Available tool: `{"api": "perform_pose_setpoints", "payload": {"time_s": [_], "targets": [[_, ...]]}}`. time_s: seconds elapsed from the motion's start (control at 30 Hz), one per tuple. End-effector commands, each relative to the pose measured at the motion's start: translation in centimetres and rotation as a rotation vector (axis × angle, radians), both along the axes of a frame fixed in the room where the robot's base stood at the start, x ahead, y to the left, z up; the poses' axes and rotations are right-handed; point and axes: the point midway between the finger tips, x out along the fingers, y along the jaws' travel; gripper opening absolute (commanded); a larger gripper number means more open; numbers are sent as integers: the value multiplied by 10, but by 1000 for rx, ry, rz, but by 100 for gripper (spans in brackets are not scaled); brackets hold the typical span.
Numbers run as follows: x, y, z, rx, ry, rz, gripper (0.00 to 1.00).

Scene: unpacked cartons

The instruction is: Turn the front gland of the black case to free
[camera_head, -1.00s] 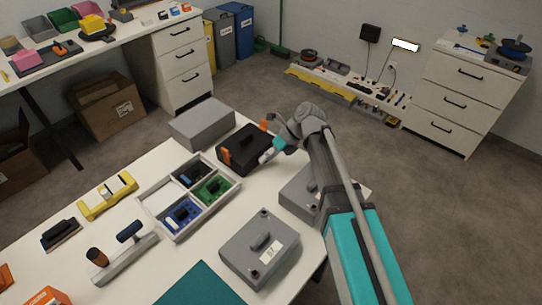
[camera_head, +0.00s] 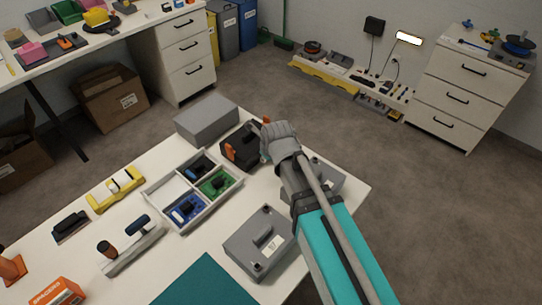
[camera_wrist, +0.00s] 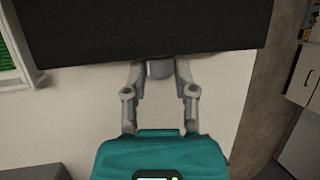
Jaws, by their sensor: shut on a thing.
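The black case (camera_head: 234,154) with orange latches stands on the white table, beyond the divided tray. In the wrist view its dark side (camera_wrist: 150,28) fills the top of the picture. The front gland (camera_wrist: 160,69) is a short grey cylinder sticking out below that dark edge. My gripper (camera_wrist: 159,72) is shut on the gland, one finger on each side of it. In the head view my wrist and arm hide the gland and the fingertips, and cover the right side of the case.
A plain grey box (camera_head: 206,119) stands behind the black case. The divided tray (camera_head: 163,212) with blue and green parts is to its left. A grey case (camera_head: 240,248) lies nearer, and another is partly behind my arm.

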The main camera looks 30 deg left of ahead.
Motion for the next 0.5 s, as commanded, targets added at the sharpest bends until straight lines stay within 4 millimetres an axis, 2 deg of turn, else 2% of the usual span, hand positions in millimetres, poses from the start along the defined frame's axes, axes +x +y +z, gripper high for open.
{"api": "perform_pose_setpoints", "payload": {"time_s": [0.03,0.5], "targets": [[-6,4,-2,-1,-31,8,0],[-11,5,-8,-99,-376,7,0]]}}
